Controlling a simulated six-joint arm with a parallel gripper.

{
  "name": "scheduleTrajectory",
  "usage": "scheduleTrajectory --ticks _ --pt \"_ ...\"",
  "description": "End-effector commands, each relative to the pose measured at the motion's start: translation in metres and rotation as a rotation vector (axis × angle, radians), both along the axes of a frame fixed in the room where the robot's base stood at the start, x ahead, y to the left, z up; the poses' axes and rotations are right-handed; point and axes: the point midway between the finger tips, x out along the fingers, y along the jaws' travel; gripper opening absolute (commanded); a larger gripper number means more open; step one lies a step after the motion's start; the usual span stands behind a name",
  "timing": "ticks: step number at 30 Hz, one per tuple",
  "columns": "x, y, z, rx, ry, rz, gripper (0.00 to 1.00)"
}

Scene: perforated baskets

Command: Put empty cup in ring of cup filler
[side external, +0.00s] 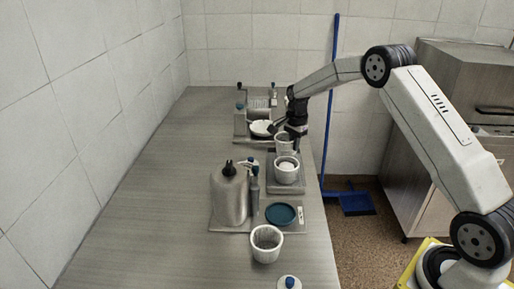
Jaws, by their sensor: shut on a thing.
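My gripper (292,130) is at the far part of the counter, shut on a white cup (284,143) at its rim. The cup hangs upright just behind another white cup or bowl (286,170) with something pale in it, which sits on a grey tray (300,186). Whether the held cup touches anything below is too small to tell. I cannot tell for sure which fixture is the cup filler or where its ring is; the far station (241,127) has a white dish (262,129) near my gripper.
A metal canister (229,196) with a black top stands on a base plate beside a dark teal disc (281,214). A white perforated basket (266,243) and a blue-knobbed white item (289,283) are nearer. The counter's left side (150,190) is clear.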

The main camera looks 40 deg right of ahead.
Motion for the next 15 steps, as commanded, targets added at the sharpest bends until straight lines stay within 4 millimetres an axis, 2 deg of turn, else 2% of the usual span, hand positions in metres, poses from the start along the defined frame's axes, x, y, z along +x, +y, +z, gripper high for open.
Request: scheduleTrajectory --ticks 15 --pt "0.000 0.000 0.022 0.000 -0.001 0.000 0.00"
